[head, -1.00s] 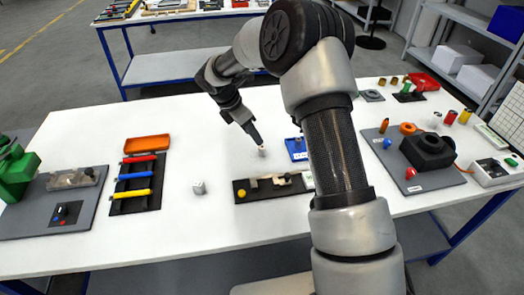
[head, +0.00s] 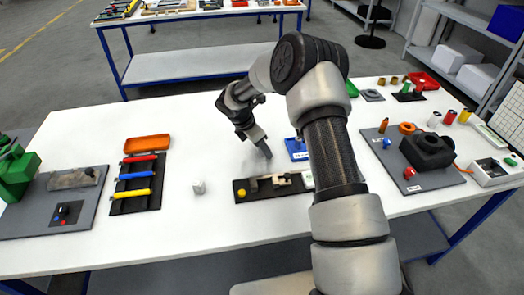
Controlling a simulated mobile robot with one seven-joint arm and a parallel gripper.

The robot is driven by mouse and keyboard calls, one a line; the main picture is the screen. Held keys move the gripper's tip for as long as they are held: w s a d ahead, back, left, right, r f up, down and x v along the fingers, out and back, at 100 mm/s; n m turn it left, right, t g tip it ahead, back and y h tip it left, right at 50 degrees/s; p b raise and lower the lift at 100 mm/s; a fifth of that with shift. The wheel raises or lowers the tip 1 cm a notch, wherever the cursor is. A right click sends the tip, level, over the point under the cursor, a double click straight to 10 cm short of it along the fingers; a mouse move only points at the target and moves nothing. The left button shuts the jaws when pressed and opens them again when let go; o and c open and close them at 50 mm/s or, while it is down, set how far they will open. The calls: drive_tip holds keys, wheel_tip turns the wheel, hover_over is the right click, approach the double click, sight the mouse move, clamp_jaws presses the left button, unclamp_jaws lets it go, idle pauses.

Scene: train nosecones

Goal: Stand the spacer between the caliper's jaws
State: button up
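The caliper (head: 255,193) appears to be the dark flat fixture in the middle of the table, with pale jaw-like parts (head: 281,181) on top and a yellow knob at its left end. My arm hides part of its right end. My gripper (head: 267,155) points down at the table just behind the caliper, apart from it. It is too small and dark to tell whether its fingers are open or shut, or hold anything. A small light grey cube (head: 199,187) stands left of the caliper; I cannot tell whether it is the spacer.
A blue tray (head: 297,149) lies right of my gripper. A black rack (head: 135,205) with coloured handles and an orange tray (head: 147,144) are to the left. A grey board (head: 435,181) with a black block is at the right. White table between rack and caliper is mostly clear.

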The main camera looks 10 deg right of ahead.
clamp_jaws()
